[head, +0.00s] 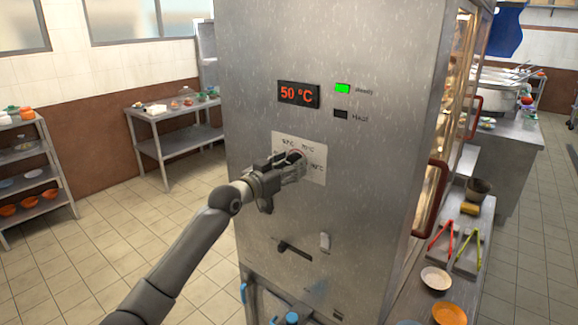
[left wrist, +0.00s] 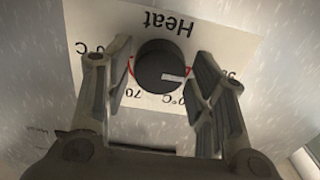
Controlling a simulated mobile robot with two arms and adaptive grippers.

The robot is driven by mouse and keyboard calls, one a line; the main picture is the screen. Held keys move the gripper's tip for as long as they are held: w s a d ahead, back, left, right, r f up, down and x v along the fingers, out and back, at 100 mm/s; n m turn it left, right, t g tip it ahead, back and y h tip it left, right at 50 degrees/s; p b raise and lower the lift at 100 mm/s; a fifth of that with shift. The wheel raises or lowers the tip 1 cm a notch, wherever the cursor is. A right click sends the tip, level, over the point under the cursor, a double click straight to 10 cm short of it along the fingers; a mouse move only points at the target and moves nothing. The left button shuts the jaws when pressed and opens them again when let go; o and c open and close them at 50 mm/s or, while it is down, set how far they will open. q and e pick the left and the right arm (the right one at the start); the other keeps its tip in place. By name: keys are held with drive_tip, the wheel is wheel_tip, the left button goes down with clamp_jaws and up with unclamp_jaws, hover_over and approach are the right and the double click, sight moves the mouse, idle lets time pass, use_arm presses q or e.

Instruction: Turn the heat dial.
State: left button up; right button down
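The heat dial (left wrist: 160,68) is a round black knob with a white pointer mark, on a pale label plate (head: 314,170) on the steel cabinet front (head: 340,215). In the head view my left gripper (head: 294,163) is at the label plate and covers most of the dial. In the left wrist view my left gripper (left wrist: 160,85) is open, with one finger on each side of the dial and visible gaps, so the fingers look apart from it. A display (head: 299,94) above reads 50 °C. My right gripper is not in view.
A lit green indicator (head: 343,88) sits beside the display. At right, a counter holds red tongs (head: 440,235), green tongs (head: 466,247) and bowls. Floor at left is clear.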

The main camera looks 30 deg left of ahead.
use_arm(q)
drive_tip(key=c, duration=0.6)
